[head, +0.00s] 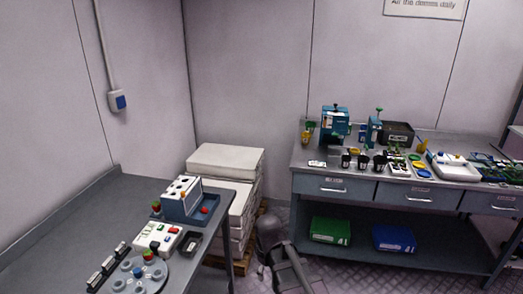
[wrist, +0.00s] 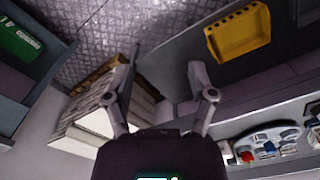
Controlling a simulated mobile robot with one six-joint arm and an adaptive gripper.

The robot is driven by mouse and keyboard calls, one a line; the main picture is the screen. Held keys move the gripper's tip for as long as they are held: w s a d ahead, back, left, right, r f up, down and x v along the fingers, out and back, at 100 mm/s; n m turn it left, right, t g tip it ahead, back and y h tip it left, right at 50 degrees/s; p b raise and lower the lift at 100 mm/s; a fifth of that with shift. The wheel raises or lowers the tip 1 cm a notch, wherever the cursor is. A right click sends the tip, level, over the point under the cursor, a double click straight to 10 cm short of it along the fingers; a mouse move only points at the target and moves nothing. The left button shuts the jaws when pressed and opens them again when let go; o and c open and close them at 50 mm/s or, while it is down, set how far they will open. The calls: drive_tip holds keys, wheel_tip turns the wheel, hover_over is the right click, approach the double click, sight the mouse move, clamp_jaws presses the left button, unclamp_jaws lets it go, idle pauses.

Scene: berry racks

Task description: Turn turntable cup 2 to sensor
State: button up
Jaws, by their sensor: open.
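The turntable (head: 122,284) is a grey-blue round plate with several cups, at the near end of the left bench in the head view, cut off by the bottom edge. A red and green knob (head: 149,254) stands at its back edge. I cannot read cup numbers or pick out the sensor with certainty. In the wrist view, a rounded plate with coloured parts (wrist: 266,146) at the right is probably the turntable. My gripper (wrist: 160,82) is open and empty, with its fingers wide apart, well away from the turntable. In the head view, my arm is low in the middle; its fingertips are not clear.
The left bench (head: 60,235) also carries a blue-grey box (head: 184,203), a white button box (head: 160,238) and a black rack (head: 107,268). White stacked slabs (head: 226,160) stand behind it. A second bench (head: 310,160) holds instruments. A yellow bin (wrist: 238,34) shows in the wrist view.

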drive_tip(key=s+d+f+m+b, duration=0.1)
drive_tip(key=d+m, duration=0.3)
drive_tip(key=d, duration=0.3)
drive_tip(key=s+d+f+m+b, duration=0.1)
drive_tip(key=s+d+f+m, duration=0.1)
drive_tip(key=d+m, duration=0.3)
drive_tip(key=d, duration=0.3)
drive_tip(key=shift+s, duration=0.3)
